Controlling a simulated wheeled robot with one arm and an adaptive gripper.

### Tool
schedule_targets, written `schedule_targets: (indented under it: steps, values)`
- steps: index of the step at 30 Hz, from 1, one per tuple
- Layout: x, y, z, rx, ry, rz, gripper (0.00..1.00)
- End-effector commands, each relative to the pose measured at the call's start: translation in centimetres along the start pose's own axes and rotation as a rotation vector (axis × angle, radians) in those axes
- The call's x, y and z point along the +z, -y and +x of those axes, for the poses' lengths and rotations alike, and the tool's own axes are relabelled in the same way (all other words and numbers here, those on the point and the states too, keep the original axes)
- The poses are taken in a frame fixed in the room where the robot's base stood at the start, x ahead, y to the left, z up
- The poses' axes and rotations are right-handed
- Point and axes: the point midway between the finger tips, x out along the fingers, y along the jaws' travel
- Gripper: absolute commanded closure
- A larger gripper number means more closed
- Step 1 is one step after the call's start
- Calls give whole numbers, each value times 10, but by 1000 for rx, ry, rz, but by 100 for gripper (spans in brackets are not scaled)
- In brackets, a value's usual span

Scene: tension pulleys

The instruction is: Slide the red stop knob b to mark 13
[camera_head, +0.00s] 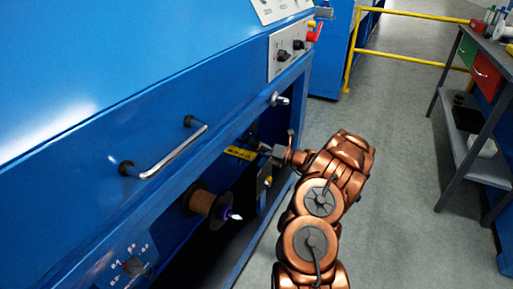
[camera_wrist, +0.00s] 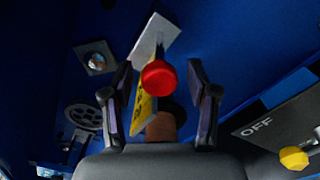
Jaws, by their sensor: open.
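In the wrist view a round red knob (camera_wrist: 158,78) lies between the two fingers of my gripper (camera_wrist: 160,100), which is open with a gap on both sides of the knob. A grey metal plate (camera_wrist: 155,36) stands behind the knob. A yellow scale strip (camera_wrist: 144,100) with dark marks runs just beside and below it; I cannot read the numbers. In the head view my gripper (camera_head: 270,151) reaches into the recess of the blue machine, by the yellow strip (camera_head: 240,153). The red knob is not visible there.
A yellow knob (camera_wrist: 293,158) on a plate marked OFF is at the right in the wrist view, and a grey pulley wheel (camera_wrist: 84,117) is at the left. A copper-coloured spool (camera_head: 203,204) and a bar handle (camera_head: 165,152) are near my arm. Open floor lies right.

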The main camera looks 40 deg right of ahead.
Motion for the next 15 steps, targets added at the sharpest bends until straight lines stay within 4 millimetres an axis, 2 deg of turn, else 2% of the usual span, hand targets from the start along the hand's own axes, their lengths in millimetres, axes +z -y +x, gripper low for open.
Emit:
schedule_targets:
  steps: [7,15]
  values:
    - [1,0,-18,0,2,0,41]
    - [1,0,-70,-3,4,-2,41]
